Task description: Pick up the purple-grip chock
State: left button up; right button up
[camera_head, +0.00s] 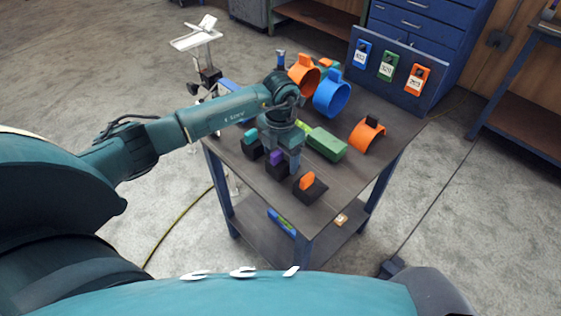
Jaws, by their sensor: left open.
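The purple-grip chock (277,169) is a dark block with a purple grip on top, standing near the left front part of the table. The gripper body hides part of the area behind the chock. My right gripper is not in view.
A teal-grip chock (251,145) stands close on the left and an orange-grip chock (309,187) on the right. A green block (327,144) lies just behind. Orange and blue rings (332,97) stand farther back on the table (360,175). A tag board (388,70) stands behind.

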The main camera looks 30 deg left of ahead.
pick_arm(q)
jog(key=shift+f, duration=0.8)
jog(key=shift+c, duration=0.4)
jog(key=shift+r, duration=0.1)
jog(key=c, duration=1.1)
